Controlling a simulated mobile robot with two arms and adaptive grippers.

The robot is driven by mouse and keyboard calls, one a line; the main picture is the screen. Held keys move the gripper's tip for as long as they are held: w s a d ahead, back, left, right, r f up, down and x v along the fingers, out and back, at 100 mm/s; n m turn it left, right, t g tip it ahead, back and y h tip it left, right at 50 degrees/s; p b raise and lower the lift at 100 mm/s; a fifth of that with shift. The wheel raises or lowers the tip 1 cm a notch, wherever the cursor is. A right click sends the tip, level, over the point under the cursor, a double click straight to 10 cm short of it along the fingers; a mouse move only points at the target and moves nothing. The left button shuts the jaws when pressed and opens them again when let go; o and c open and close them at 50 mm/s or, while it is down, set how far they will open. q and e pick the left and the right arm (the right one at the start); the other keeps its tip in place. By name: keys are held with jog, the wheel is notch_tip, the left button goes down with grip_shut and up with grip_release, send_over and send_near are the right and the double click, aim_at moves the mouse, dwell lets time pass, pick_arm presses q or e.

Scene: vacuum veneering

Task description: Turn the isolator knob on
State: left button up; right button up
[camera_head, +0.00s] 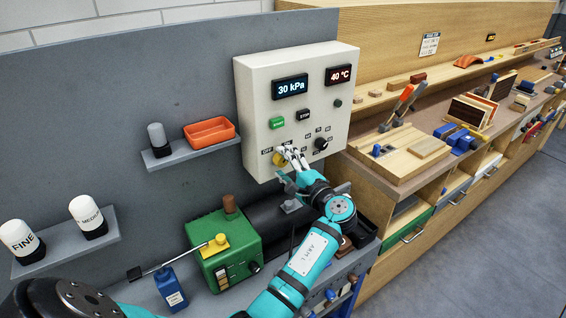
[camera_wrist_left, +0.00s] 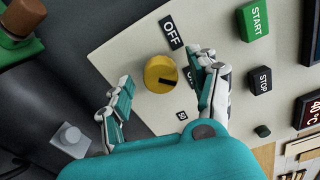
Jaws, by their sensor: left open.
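The yellow isolator knob (camera_wrist_left: 158,72) is on the pale control box (camera_wrist_left: 125,50). It has a dark mark at the lower right of its face in the left wrist view. An OFF label (camera_wrist_left: 171,33) lies above the knob there; a second label is mostly hidden behind a finger. In the head view the knob (camera_head: 279,159) is partly covered by my fingers, low on the box front. My left gripper (camera_head: 292,155) is open, its fingers on either side of the knob in the left wrist view (camera_wrist_left: 163,95). Contact is unclear. My right gripper is out of view.
The box also carries a green START button (camera_head: 277,123), a STOP button (camera_head: 303,115), a black dial (camera_head: 321,143) and displays reading 30 kPa and 40 °C. A green machine (camera_head: 222,255) stands below left. An orange tray (camera_head: 209,131) sits on a wall shelf.

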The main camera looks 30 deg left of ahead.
pick_arm(q)
jog(key=v, duration=0.6)
jog(key=shift+d, duration=0.2)
jog(key=shift+s, duration=0.1)
